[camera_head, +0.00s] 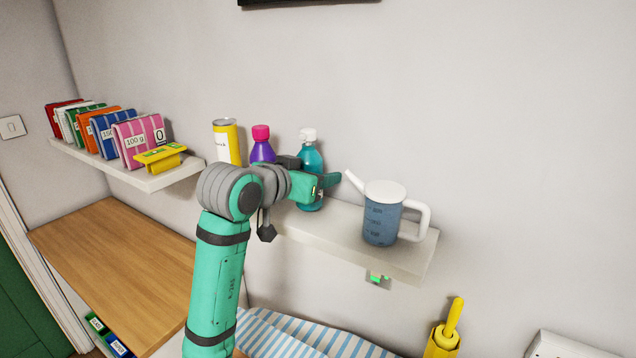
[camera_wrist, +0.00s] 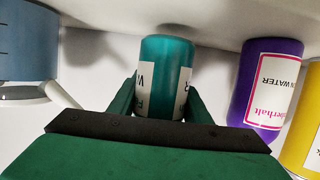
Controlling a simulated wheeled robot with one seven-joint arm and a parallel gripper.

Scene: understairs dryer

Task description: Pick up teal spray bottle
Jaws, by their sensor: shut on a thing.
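The teal spray bottle (camera_head: 310,157) with a white spray head stands upright on the white wall shelf (camera_head: 412,257) in the head view. My gripper (camera_head: 322,184) is at the bottle's lower body, its fingers partly hiding it. In the wrist view, the picture is upside down and the teal bottle (camera_wrist: 167,62) sits between the two fingers of my gripper (camera_wrist: 160,95), with a white label partly covered. The gripper is shut on the bottle. I cannot tell whether the bottle's base is touching the shelf.
A purple bottle (camera_head: 262,146) and a yellow container (camera_head: 227,142) stand left of the teal bottle. A blue watering jug (camera_head: 382,212) with a white handle stands to its right, its spout pointing toward the bottle.

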